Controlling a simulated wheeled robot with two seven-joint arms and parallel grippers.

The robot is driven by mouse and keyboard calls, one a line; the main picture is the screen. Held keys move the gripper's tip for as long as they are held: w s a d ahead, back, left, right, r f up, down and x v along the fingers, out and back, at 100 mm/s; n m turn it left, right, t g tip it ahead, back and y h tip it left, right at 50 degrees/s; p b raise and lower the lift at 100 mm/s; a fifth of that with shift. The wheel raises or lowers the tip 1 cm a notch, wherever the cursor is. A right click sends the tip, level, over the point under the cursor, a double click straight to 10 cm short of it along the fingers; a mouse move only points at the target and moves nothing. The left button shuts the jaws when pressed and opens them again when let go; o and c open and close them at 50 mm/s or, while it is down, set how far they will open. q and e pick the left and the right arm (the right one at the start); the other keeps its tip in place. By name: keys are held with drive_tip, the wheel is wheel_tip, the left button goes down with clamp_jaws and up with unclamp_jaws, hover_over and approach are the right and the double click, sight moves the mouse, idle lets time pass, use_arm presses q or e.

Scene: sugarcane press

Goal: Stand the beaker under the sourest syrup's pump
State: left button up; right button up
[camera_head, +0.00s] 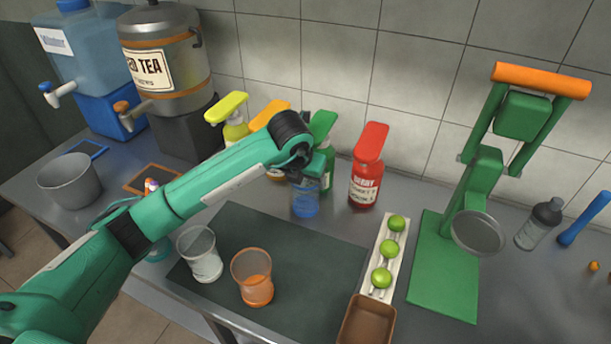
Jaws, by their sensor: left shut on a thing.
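Pump bottles stand along the wall: yellow (235,130), orange (270,115), green (326,160) and red (365,185). The red one's label is only partly readable; the arm hides much of the yellow and orange ones. My left gripper (306,172) points down in front of the green bottle, shut on a blue-tinted beaker (305,204). The beaker is upright; whether it touches the counter is unclear. A clear beaker (200,256) and an orange-tinted beaker (253,278) stand on the dark mat (320,262). My right gripper is not in view.
A white rack (369,282) with green limes and a brown tray (367,322) lie right of the mat. A green press (445,275) stands further right. A tea urn (165,55), a water dispenser (80,45) and a grey pot (70,182) are at left.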

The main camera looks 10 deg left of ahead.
use_arm(q)
drive_tip(key=shift+f, duration=0.1)
idle(0.3)
drive_tip(key=o, duration=1.2)
drive_tip(key=shift+o, duration=1)
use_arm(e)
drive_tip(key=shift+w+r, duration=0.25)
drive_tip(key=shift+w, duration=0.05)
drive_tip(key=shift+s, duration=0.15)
use_arm(q)
drive_tip(key=b+v, duration=0.1)
drive_tip(key=v, duration=1.1)
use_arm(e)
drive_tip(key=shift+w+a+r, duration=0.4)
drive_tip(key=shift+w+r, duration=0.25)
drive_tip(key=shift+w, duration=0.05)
